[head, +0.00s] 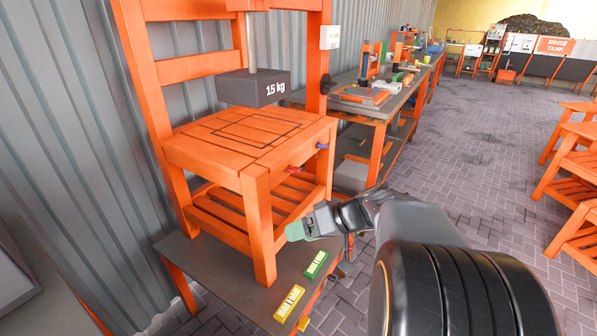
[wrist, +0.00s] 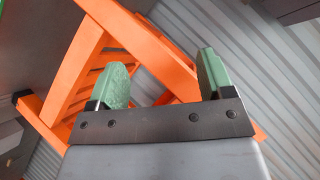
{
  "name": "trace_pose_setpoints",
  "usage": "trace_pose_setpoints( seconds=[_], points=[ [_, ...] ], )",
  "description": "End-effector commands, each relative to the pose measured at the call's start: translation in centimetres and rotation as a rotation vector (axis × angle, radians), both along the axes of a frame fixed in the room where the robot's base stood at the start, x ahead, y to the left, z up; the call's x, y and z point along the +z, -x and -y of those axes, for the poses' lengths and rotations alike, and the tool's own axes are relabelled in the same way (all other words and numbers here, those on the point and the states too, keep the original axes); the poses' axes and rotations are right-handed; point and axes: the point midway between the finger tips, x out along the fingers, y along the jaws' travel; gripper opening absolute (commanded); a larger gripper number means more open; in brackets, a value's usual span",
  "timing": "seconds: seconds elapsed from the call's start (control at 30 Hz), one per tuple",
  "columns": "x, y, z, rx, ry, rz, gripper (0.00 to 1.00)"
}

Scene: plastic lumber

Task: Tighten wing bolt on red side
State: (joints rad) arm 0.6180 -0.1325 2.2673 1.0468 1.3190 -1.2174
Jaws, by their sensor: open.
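A small red wing bolt (head: 293,169) sticks out of the front edge of the orange test stand (head: 240,147) in the head view. A blue wing bolt (head: 322,146) sits farther right on the same edge. My gripper (head: 294,231) is below the red bolt, near the stand's front leg and apart from the bolt. In the wrist view my gripper (wrist: 163,78) is open, its green fingers spread with nothing held between them. Orange slats and beams of the stand (wrist: 145,35) show beyond the fingers. Neither bolt can be made out in the wrist view.
A dark 15 kg weight (head: 254,87) hangs over the stand's top. A green block (head: 316,264) and a yellow block (head: 289,303) lie on the grey table (head: 225,283) below. A cluttered workbench (head: 375,103) stands behind.

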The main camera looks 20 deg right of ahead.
Motion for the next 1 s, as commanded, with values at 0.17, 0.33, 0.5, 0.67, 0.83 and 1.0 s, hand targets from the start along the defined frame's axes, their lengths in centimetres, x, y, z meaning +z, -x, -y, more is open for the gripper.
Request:
trace_pose_setpoints(
  seconds=[0.17,0.33,0.5,0.67,0.83,1.0],
  points=[
    [3.6,-2.7,7.1,-0.123,-0.095,0.412,0.74],
    [5.8,-3.2,11.8,-0.219,-0.073,0.665,0.74],
    [6.6,-4.2,12.7,-0.253,-0.053,0.753,0.74],
    [6.6,-6.5,11.1,-0.251,-0.052,0.757,0.74],
    [6.6,-9.3,9.3,-0.252,-0.052,0.755,0.74],
    [6.6,-11.7,7.7,-0.253,-0.052,0.754,0.74]
  ],
)
